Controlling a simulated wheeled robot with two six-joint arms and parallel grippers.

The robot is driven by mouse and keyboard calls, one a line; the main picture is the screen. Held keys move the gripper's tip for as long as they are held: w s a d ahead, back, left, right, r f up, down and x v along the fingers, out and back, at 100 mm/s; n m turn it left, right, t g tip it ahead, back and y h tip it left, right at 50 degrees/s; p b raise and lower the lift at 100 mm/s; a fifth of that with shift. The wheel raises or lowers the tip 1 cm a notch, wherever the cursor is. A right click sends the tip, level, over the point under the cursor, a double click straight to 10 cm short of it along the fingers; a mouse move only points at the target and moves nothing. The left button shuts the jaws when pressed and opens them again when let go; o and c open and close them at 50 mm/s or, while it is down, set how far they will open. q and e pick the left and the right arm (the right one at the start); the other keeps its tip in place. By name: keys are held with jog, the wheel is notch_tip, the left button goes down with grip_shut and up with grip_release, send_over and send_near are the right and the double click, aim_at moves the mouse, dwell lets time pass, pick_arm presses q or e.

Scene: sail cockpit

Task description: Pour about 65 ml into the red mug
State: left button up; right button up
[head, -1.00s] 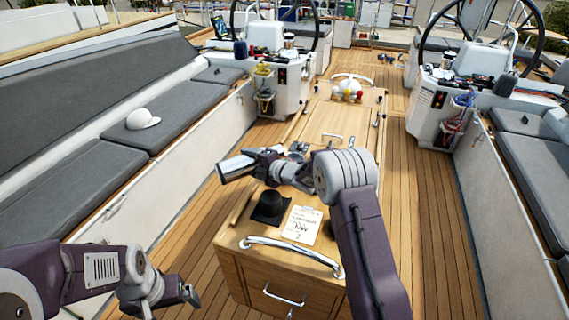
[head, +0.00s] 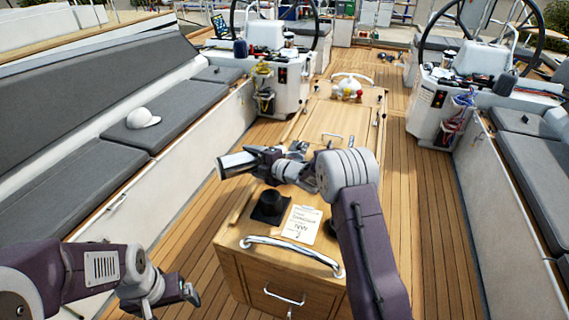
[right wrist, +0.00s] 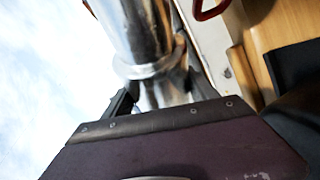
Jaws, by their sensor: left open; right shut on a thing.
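My right gripper (head: 264,157) is shut on a shiny metal vessel (head: 236,164). The vessel lies strongly tilted, nearly level, above the left edge of the wooden table (head: 257,245), its free end pointing left. In the right wrist view the vessel (right wrist: 140,30) fills the top middle. A red curved piece (right wrist: 208,10), perhaps the red mug's rim or handle, is cut off at the top edge there. I cannot make out the red mug in the head view, nor see any liquid. My left gripper (head: 188,294) is open and empty, low at the left beside the table.
A black rounded object (head: 270,204) stands on a dark square mat on the table, next to a written white card (head: 301,224). A chrome rail (head: 292,247) crosses the front. Red, yellow and white round things (head: 350,91) sit at the far end. Benches flank both sides.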

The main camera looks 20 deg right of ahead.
jog(key=shift+r, duration=0.2)
jog(key=shift+a, duration=0.2)
jog(key=shift+a+r, duration=0.1)
jog(key=shift+a, duration=0.1)
dwell(0.4)
jog(key=shift+r+m, duration=0.25)
jog(key=shift+m, duration=0.05)
dwell(1.3)
